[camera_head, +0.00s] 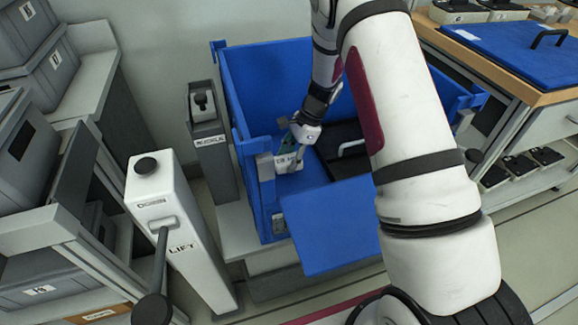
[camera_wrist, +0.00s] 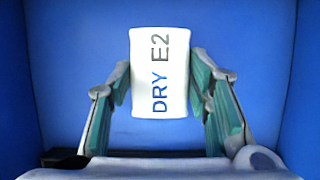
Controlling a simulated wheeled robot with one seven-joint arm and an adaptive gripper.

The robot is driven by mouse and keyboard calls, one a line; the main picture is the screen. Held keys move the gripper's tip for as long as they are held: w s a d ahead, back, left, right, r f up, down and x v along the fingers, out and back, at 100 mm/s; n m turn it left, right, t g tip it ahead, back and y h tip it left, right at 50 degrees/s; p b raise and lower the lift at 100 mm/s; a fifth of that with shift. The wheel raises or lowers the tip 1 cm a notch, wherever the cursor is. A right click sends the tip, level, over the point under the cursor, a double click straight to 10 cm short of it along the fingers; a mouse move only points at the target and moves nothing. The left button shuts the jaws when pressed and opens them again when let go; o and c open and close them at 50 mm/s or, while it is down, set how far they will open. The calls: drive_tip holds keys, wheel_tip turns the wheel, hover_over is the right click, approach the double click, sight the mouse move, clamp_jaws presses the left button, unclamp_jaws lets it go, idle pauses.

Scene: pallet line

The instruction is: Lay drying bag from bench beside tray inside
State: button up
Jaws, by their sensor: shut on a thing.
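The drying bag (camera_wrist: 160,72) is a white packet marked "DRY E2". My gripper (camera_wrist: 161,85) is shut on it, with one green-lined finger at each side. In the head view, the bag (camera_head: 287,163) is at my gripper (camera_head: 291,152), inside the blue crate near its left wall. I cannot tell whether the bag touches the crate floor. The blue crate (camera_head: 268,75) has its front flap folded down. A black tray (camera_head: 345,133) with a light handle lies inside, to the right of the bag, partly hidden by my arm.
A white post marked "LIFT" (camera_head: 170,215) with a lever stands left of the crate. A dark grey post (camera_head: 210,150) stands close to its left wall. Grey bins (camera_head: 45,70) fill the left shelves. A wooden-topped bench (camera_head: 555,75) with a blue lid (camera_head: 515,45) stands right.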

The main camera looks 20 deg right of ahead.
drive_tip(key=shift+w+a+f+b, duration=0.1)
drive_tip(key=shift+f+b, duration=0.55)
drive_tip(key=shift+f, duration=1.15)
drive_tip(key=shift+f, duration=0.1)
drive_tip(key=o, duration=1.2)
drive_tip(key=shift+c, duration=0.2)
drive_tip(key=p+v, duration=0.3)
drive_tip(key=v, duration=0.9)
